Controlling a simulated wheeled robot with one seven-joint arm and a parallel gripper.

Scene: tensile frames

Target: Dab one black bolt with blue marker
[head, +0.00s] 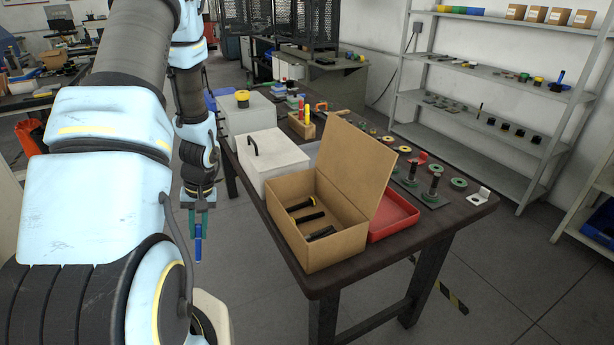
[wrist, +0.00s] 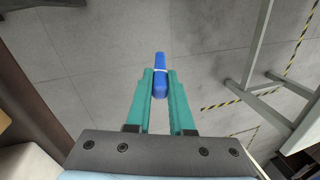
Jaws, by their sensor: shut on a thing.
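My gripper (head: 198,214) points down with its green fingers shut on the blue marker (head: 198,243), left of the workbench and apart from it. Several dark bolts lie in the open cardboard box (head: 282,242) on the bench. One black bolt (head: 311,217) lies in the middle and another (head: 321,233) nearer the front. The wrist view shows floor behind the marker and no bolts.
The box's raised lid (head: 353,160) stands behind it, partly hiding a red tray (head: 400,221). A white box with a black handle (head: 271,163) stands beside the cardboard box. Upright black-topped parts stand at the bench's far right. Open floor lies below my gripper.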

